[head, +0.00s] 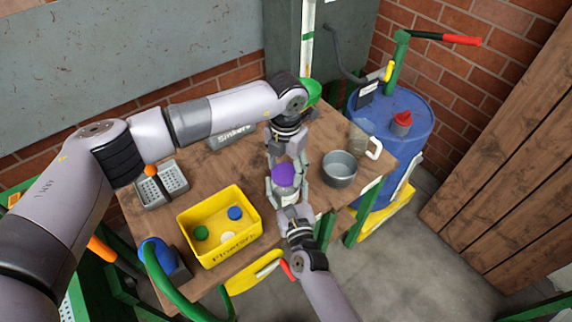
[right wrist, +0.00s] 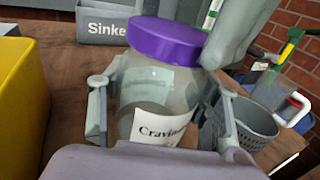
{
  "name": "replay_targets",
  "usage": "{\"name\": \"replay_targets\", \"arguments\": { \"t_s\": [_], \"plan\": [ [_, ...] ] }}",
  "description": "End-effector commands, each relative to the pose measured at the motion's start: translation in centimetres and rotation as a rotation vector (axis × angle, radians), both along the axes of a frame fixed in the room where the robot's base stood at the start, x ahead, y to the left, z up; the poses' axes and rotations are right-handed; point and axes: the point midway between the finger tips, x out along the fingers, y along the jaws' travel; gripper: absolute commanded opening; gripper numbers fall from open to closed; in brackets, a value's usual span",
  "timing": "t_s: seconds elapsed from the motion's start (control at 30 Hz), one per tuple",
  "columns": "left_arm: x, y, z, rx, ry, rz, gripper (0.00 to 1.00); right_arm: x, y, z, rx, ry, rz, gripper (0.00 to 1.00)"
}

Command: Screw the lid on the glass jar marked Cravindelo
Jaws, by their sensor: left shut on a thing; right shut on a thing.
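The glass jar (head: 288,197) stands upright near the table's front edge; its white label, starting "Cravin", shows in the right wrist view (right wrist: 158,129). A purple lid (head: 285,175) sits on the jar's mouth, also seen in the right wrist view (right wrist: 167,40); I cannot tell how tightly. My left gripper (head: 286,169) reaches down from above and is shut on the lid; its fingers show beside the lid in the right wrist view (right wrist: 232,35). My right gripper (head: 287,192) comes from the front and is shut on the jar's body, one finger on each side (right wrist: 162,110).
A yellow bin (head: 247,198) holding blue, green and white round pieces is left of the jar. A grey round basket (head: 340,172) and a mug (head: 361,139) are right. A grey "Sinkers" bin (head: 229,137) and a perforated tray (head: 151,196) lie farther left.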

Motion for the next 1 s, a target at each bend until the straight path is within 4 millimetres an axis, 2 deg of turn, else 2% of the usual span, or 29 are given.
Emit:
{"name": "replay_targets", "arguments": {
  "t_s": [0.17, 1.0],
  "plan": [
    [-0.02, -0.05, 0.10, 0.000, 0.000, -0.170, 0.46, 0.00, -0.02, -0.02, 0.000, 0.000, 0.000, 0.00],
    [-0.51, 0.00, 0.04, 0.002, 0.000, -1.796, 0.46, 0.00, -0.04, -0.06, 0.000, 0.001, 0.000, 0.00]
  ]
}}
